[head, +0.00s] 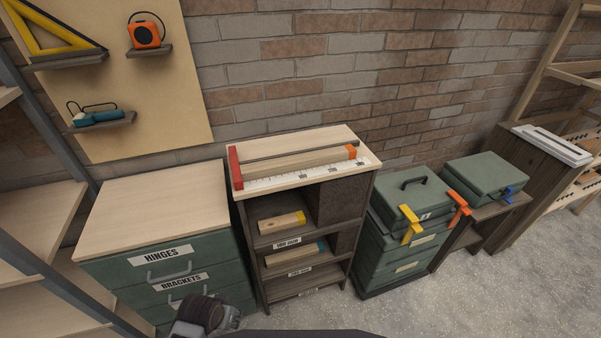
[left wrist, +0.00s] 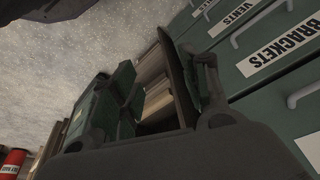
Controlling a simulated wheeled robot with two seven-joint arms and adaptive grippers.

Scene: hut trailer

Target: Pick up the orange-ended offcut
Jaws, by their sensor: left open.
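The orange-ended offcut (head: 305,160) is a pale wooden bar lying on top of the small shelf unit (head: 270,190). Its orange end (head: 351,152) points right. A red stop (head: 235,168) stands at the left and a white ruled strip (head: 300,176) runs along the front. My left gripper (head: 203,318) is low at the bottom edge of the head view, in front of the drawer cabinet, well below and left of the offcut. In the left wrist view its fingers (left wrist: 167,85) are apart, with nothing held between them. My right gripper is not in view.
A yellow-ended offcut (head: 281,222) and a teal-ended one (head: 297,254) lie on the lower shelves. The green drawer cabinet (head: 150,210) with a bare wooden top stands left. Green cases (head: 412,195) with clamps stand right. A brick wall (head: 300,70) is behind.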

